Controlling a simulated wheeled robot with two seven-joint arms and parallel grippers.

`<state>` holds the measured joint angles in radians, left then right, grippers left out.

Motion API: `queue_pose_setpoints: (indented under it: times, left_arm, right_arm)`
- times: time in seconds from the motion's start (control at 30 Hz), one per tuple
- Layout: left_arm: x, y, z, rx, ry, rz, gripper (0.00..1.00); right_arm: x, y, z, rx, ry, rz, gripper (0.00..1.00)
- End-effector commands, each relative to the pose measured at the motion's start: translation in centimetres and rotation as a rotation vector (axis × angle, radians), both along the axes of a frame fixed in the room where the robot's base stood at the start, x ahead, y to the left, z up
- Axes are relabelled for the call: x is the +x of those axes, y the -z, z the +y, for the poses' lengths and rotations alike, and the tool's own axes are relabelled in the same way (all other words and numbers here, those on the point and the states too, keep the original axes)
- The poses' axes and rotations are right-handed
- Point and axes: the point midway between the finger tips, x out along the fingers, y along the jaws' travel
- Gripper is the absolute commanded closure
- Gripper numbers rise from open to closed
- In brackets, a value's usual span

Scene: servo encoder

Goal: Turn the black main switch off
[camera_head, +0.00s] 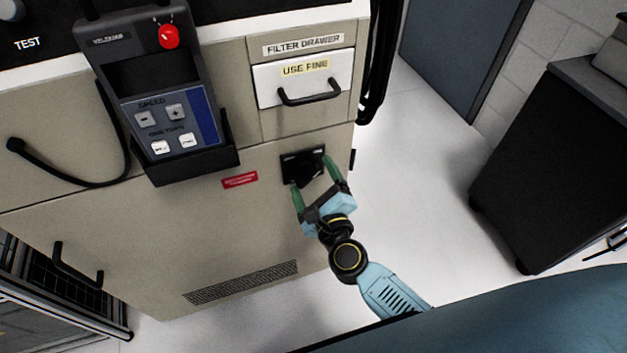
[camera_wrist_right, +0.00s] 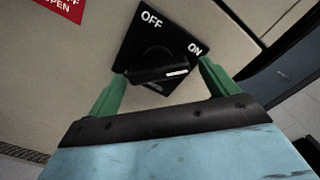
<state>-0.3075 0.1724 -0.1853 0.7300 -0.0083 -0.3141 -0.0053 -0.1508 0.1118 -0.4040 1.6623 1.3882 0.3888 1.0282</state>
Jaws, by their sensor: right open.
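The black main switch (camera_head: 290,166) is on the lower front of the beige cabinet, below the filter drawer. In the right wrist view its black plate (camera_wrist_right: 147,36) reads OFF at the top and ON at the right. The knob (camera_wrist_right: 155,73) lies nearly level, with its white mark toward ON. My right gripper (camera_head: 312,174) is open, its green fingers on either side of the knob. In the right wrist view the right gripper (camera_wrist_right: 160,74) frames the knob; I cannot tell whether the fingers touch it. My left gripper is not in view.
A handheld control unit (camera_head: 150,80) with a red button sits in a black holder left of the switch. The filter drawer (camera_head: 304,80) has a protruding black handle. A red label (camera_head: 239,180) is beside the switch. A dark cabinet (camera_head: 545,160) stands right, across open floor.

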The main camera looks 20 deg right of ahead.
Motion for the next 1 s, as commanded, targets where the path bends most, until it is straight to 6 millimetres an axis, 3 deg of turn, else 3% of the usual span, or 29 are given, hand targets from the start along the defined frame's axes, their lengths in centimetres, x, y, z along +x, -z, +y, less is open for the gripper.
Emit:
queue_pose_setpoints:
  times: [0.07, 0.4, 0.67, 0.87, 1.0]
  left_arm:
    - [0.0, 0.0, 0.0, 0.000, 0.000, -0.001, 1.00]
    - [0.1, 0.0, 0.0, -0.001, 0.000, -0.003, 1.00]
    - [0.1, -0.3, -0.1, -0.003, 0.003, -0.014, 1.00]
    - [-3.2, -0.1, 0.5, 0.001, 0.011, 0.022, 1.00]
    - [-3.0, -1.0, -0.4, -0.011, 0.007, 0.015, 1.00]
  right_arm:
    - [0.0, 0.0, 0.0, 0.000, 0.000, 0.000, 0.17]
    - [0.0, 0.0, 0.0, 0.000, 0.000, 0.000, 0.59]
    - [-0.1, -0.1, 0.0, -0.029, -0.001, 0.000, 0.59]
    - [-0.1, -0.2, -0.1, -0.127, -0.001, -0.002, 0.59]
    - [-0.1, -0.3, -0.1, -0.237, -0.001, -0.006, 0.59]
